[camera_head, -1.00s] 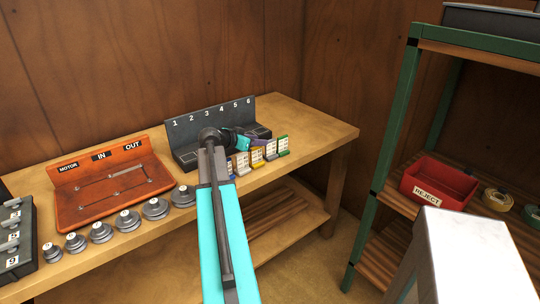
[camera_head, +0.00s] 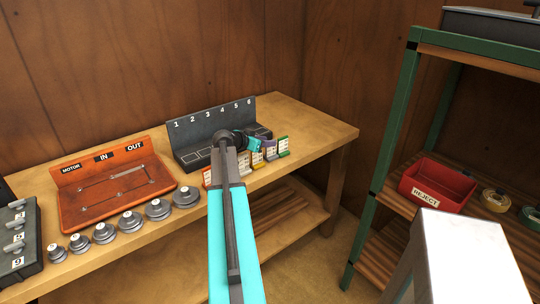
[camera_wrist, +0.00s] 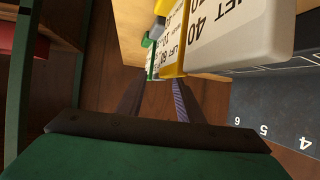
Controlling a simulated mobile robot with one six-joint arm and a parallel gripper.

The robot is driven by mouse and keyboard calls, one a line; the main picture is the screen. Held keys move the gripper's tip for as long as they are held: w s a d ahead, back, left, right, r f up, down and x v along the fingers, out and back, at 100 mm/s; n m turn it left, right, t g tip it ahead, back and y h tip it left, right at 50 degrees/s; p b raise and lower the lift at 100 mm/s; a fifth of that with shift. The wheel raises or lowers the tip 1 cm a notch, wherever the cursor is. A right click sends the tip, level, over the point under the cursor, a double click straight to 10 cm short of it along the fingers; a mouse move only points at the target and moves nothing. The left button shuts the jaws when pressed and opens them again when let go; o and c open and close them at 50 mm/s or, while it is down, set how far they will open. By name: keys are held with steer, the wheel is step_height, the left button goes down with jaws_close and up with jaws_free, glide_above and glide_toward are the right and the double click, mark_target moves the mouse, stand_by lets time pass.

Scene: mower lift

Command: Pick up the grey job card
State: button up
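Several small job cards stand in a row in front of the black numbered rack (camera_head: 200,135) on the bench. The card I take to be the grey one (camera_head: 271,151) stands between a yellow card (camera_head: 257,158) and the green card (camera_head: 284,146) at the right end. My gripper (camera_wrist: 160,82) is open, its fingers pointing at the cards. In the wrist view a large pale card marked 40 (camera_wrist: 240,38) is nearest, with yellow edging beside it and a green card (camera_wrist: 148,42) farther off. The grey card is mostly hidden there, and I cannot tell whether a finger touches it.
An orange MOTOR/IN/OUT board (camera_head: 115,190) and several grey weights (camera_head: 131,221) are at the left of the bench. A green-framed shelf (camera_head: 388,150) with a red REJECT bin (camera_head: 437,184) stands at the right. Some clear bench lies right of the rack.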

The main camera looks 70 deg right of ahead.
steer(key=shift+d+f, duration=0.1)
steer(key=shift+d, duration=0.05)
steer(key=shift+s, duration=0.1)
stand_by(0.3)
jaws_close()
